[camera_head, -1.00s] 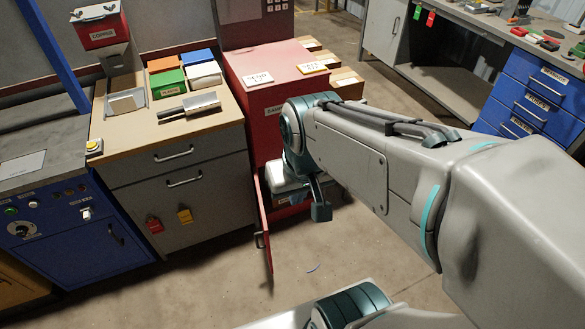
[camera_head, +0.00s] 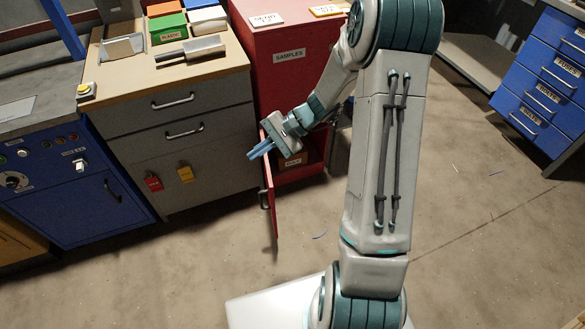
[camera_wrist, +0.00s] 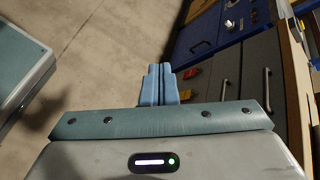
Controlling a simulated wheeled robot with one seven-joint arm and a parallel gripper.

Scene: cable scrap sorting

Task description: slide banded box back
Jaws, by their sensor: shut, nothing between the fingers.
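A brown box with a small label (camera_head: 293,160) sits low inside the open red cabinet (camera_head: 291,57), which is marked SAMPLES. My gripper covers part of it, and I cannot make out a band. My gripper (camera_head: 253,155) is in front of the cabinet opening, beside the upper part of the open door (camera_head: 267,192). It points left, away from the box. Its blue fingers are shut together and empty, as the wrist view (camera_wrist: 158,85) also shows.
A grey drawer cabinet (camera_head: 214,147) with red and yellow tags stands left of the red cabinet. A blue control cabinet (camera_head: 85,180) is further left. Blue drawers (camera_head: 540,95) stand at the right. The floor (camera_head: 450,215) between is mostly clear.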

